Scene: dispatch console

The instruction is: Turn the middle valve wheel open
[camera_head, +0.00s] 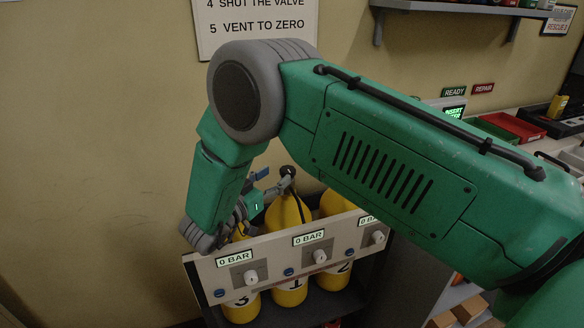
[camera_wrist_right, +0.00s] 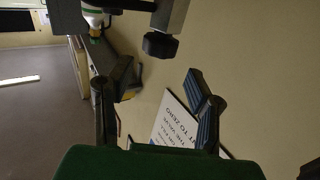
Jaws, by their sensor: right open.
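Three yellow cylinders stand in a dark rack behind a pale panel. The middle cylinder (camera_head: 285,213), marked 1, has a grey valve with a dark wheel (camera_head: 286,172) at its top. In the right wrist view, a dark faceted wheel (camera_wrist_right: 160,45) on a grey stem shows just beyond my fingertips. My right gripper (camera_head: 268,182) reaches in from the left of the middle cylinder's valve, partly hidden by its own wrist. Its two blue-padded fingers (camera_wrist_right: 160,80) are apart, with nothing between them. My left gripper is out of view.
The panel (camera_head: 285,271) has white knobs and displays; two clearly read 0 BAR. My right arm crosses above the rack and hides part of its right side. A wall sign (camera_head: 256,24) hangs behind. A counter with a red tray (camera_head: 513,126) is at right.

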